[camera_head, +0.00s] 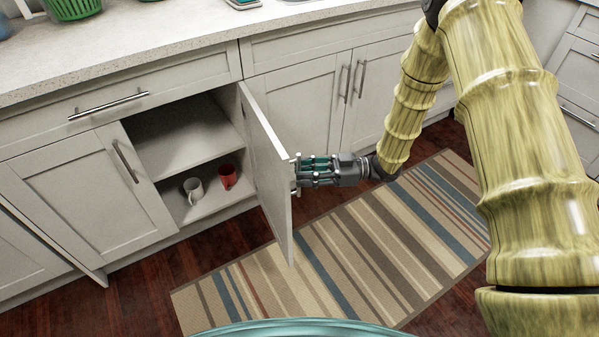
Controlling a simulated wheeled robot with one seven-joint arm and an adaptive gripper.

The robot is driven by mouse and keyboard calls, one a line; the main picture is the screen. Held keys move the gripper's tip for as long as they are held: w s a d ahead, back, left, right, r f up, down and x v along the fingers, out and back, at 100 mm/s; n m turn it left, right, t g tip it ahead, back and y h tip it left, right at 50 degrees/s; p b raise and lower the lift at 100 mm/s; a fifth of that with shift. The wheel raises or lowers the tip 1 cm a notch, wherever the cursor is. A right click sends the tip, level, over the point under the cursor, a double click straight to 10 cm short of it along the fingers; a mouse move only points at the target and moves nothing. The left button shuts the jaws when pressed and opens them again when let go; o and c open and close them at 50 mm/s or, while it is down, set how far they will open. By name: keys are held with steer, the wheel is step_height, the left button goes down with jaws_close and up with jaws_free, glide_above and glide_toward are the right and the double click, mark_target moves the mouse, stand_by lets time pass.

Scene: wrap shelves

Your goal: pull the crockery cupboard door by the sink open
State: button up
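The cupboard door (265,172) is swung wide and stands out from the cabinet front, seen nearly edge-on. Behind it the opening shows a shelf (183,140) and, on the cupboard floor, a white mug (193,190) and a red mug (228,176). My gripper (299,174) is at the door's outer face near its free edge, at the handle (296,160). The fingers overlap the handle, and whether they are closed around it is too small to tell.
A striped rug (350,250) lies on the dark wood floor below. A green basket (72,8) stands on the counter (150,45).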

steer(key=d, duration=1)
steer(key=shift+w+d, duration=0.15)
steer(key=shift+w, duration=0.15)
step_height(320, 180, down, 16)
steer(key=s+a+m+t+h, duration=0.1)
steer(key=s+m+t+h, duration=0.2)
steer(key=m+t+h, duration=0.6)
steer(key=s+d+f+m+g+h, duration=0.1)
steer(key=s+d+f+m+h, duration=0.1)
steer(key=s+f+m, duration=0.3)
steer(key=s+d+f+g+h, duration=0.2)
steer(key=s+f, duration=0.1)
steer(key=s, duration=0.4)
steer(key=s+d+f+m+g+h, duration=0.1)
steer(key=s+d+f+m+h, duration=0.15)
steer(key=s, duration=0.45)
steer(key=s+d+m+g+h, duration=0.3)
steer(key=s+g, duration=0.1)
steer(key=s, duration=1)
step_height(320, 180, up, 20)
steer(key=p, duration=2.1)
steer(key=shift+w+d+r, duration=0.15)
steer(key=shift+w, duration=0.15)
